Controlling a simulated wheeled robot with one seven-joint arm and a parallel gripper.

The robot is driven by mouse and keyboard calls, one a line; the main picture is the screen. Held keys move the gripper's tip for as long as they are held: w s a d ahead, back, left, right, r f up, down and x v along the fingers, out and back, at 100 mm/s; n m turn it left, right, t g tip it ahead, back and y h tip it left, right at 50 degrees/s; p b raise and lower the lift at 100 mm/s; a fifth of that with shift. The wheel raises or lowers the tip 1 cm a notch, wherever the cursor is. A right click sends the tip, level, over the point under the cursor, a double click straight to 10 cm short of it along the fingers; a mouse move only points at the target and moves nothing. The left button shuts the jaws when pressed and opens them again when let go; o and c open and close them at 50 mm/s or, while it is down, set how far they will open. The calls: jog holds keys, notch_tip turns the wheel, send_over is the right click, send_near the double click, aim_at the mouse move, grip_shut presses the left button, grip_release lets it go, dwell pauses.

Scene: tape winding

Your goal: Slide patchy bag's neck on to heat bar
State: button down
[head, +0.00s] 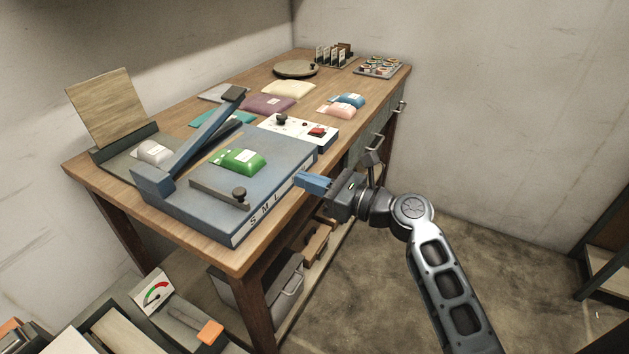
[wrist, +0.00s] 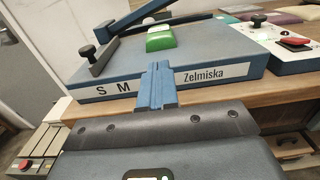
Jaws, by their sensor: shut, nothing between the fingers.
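A blue heat sealer (head: 185,208) stands at the table's near end, its arm (head: 205,135) raised at a slant. It also fills the upper middle of the wrist view (wrist: 190,55). A green bag with white patches (head: 243,160) lies flat on the sealer's bed, right of the raised arm. It shows in the wrist view (wrist: 160,40) beyond my fingers. I cannot tell for sure that this is the patchy bag. The heat bar under the arm is not clearly visible. My gripper (head: 304,181) is shut and empty, beside the sealer's front right edge; its blue fingers (wrist: 155,70) point at the sealer.
A white control box with a red switch (head: 305,130) stands behind the sealer. A pale grey bag (head: 154,152) lies left of the arm. Purple (head: 268,104), cream (head: 289,89), pink (head: 337,111) and blue (head: 348,99) bags lie farther back. A dark stop with a knob (head: 220,195) sits on the sealer.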

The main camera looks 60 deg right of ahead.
aim_at(258, 164)
jog(key=w, duration=0.4)
jog(key=w+p, duration=0.1)
jog(key=w, duration=0.4)
jog(key=shift+w+a, duration=0.2)
jog(key=shift+w, duration=0.05)
jog(key=shift+w+r+p, duration=0.1)
jog(key=shift+w+p, duration=0.35)
jog(key=shift+w, duration=0.6)
jog(key=shift+s, duration=0.15)
